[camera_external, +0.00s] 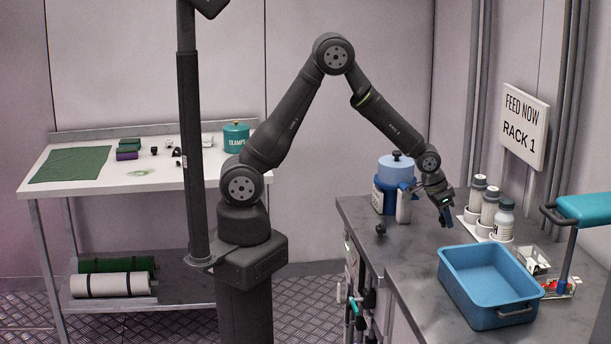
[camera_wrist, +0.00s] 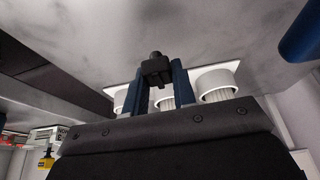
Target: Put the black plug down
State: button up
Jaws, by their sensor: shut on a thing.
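In the wrist view my gripper (camera_wrist: 158,75) has its two blue fingers closed on a small black plug (camera_wrist: 155,66), which sticks out past the fingertips. In the external view my gripper (camera_external: 446,219) points down over the grey counter (camera_external: 415,250), behind the blue tub and left of the white bottles. The held plug is too small to make out there. I cannot tell how high it is above the counter. Another small black piece (camera_external: 381,229) stands near the counter's left edge.
A blue tub (camera_external: 490,280) fills the front of the counter. White bottles (camera_external: 488,207) stand in a holder at right. A blue canister (camera_external: 396,172) stands at the back left. Bare counter lies between the canister and tub. A side table (camera_external: 175,179) stands at far left.

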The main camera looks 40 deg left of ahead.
jog(key=shift+f, duration=1.95)
jog(key=shift+f, duration=0.15)
jog(key=o, duration=0.9)
jog(key=shift+o, duration=0.2)
jog(key=v, duration=1.2)
